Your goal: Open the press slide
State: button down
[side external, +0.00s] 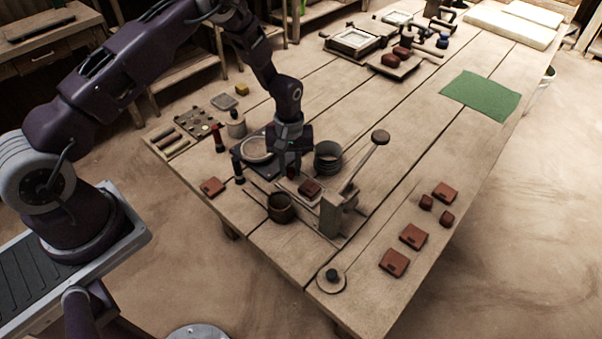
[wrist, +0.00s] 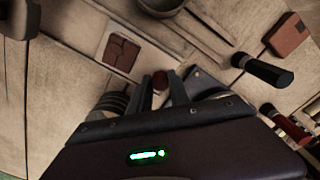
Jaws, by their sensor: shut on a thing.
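The press (side external: 336,214) stands near the table's front edge, its lever (side external: 365,160) slanting up to the right to a round knob. The pale press slide (side external: 288,186) reaches out from the press towards my gripper. A red-brown clay piece (side external: 310,187) lies on it; in the wrist view the clay (wrist: 122,53) sits on a pale square plate. My gripper (side external: 291,168) points down at the slide's outer end. In the wrist view my gripper (wrist: 160,90) is shut on a small red-brown knob (wrist: 160,79), which looks like the slide's handle. The fingers partly hide it.
A round plate on a dark base (side external: 257,149) is close behind my gripper. Red tiles (side external: 413,236) lie at right. A green cloth (side external: 481,95) lies farther back.

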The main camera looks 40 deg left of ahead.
jog(key=c, duration=1.2)
grip_release()
jog(key=shift+r, duration=0.15)
notch_tip(320, 180, up, 7)
jog(key=shift+f, duration=0.1)
